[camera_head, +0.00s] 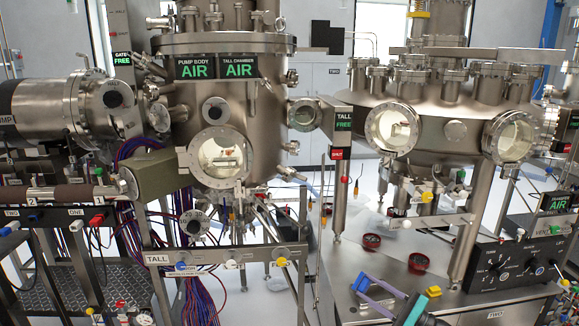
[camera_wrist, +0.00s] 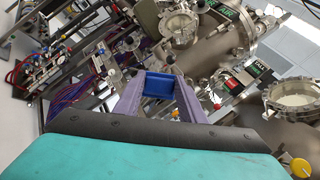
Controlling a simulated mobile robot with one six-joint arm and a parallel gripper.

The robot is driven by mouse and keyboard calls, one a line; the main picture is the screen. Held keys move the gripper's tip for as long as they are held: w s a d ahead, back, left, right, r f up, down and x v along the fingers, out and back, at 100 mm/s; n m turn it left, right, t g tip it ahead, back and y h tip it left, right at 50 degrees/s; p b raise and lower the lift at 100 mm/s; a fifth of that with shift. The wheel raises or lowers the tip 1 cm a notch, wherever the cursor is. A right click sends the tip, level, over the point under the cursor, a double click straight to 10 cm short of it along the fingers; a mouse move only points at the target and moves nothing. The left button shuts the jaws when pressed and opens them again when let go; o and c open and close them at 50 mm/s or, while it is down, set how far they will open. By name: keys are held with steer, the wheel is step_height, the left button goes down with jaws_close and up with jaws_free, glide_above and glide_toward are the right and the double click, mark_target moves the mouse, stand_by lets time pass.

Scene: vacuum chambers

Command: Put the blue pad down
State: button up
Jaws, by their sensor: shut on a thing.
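The blue pad (camera_wrist: 158,84) is clamped between the purple fingers of my gripper (camera_wrist: 159,92) in the wrist view, near the fingertips. In the head view the blue pad (camera_head: 361,284) shows small at the tips of my gripper (camera_head: 365,288), at the lower right. The gripper is above the front part of the steel bench (camera_head: 345,309) labelled TWO. I cannot tell the exact height of the pad above the bench.
Two dark red-rimmed dishes (camera_head: 372,241) (camera_head: 418,262) sit on the bench behind the gripper. A black control box (camera_head: 515,262) with knobs stands at the right. The tall chamber (camera_head: 222,110) and wide chamber (camera_head: 455,125) rise behind. A labelled rail (camera_head: 225,256) runs at left.

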steer(key=a, duration=0.7)
stand_by(0.3)
steer(key=shift+s, duration=0.1)
